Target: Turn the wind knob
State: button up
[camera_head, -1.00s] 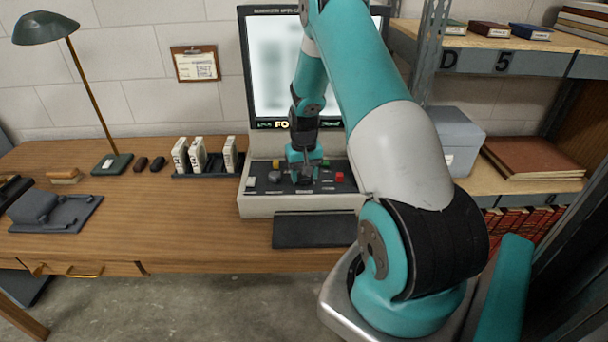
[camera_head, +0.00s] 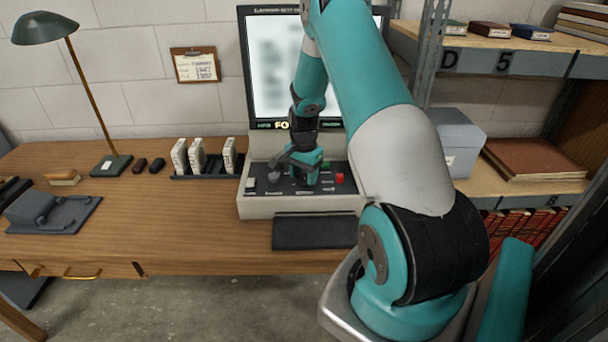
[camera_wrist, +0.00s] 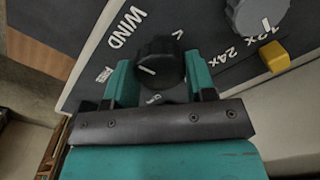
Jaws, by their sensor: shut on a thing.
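The wind knob (camera_wrist: 157,62) is a black round knob with a white pointer line, beside the "WIND" label on the dark panel in the wrist view. My gripper (camera_wrist: 160,82) has its two teal fingers on either side of the knob and is shut on it. In the head view my gripper (camera_head: 302,172) is down at the control panel (camera_head: 262,187) of the microfilm-style reader; the knob is hidden there by the gripper.
A grey knob (camera_wrist: 263,12) and a yellow button (camera_wrist: 274,56) sit close by on the panel. A red button (camera_head: 340,178) is to the right. The lit screen (camera_head: 276,65) stands behind. A rack of white boxes (camera_head: 198,155) stands to the left.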

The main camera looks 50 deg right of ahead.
aim_at(304, 175)
jog(key=shift+w+r+m, duration=0.1)
jog(key=shift+m, duration=0.8)
jog(key=o, duration=0.9)
notch_tip(304, 175, up, 17)
jog(key=shift+r+b, duration=0.2)
jog(key=shift+b, duration=0.7)
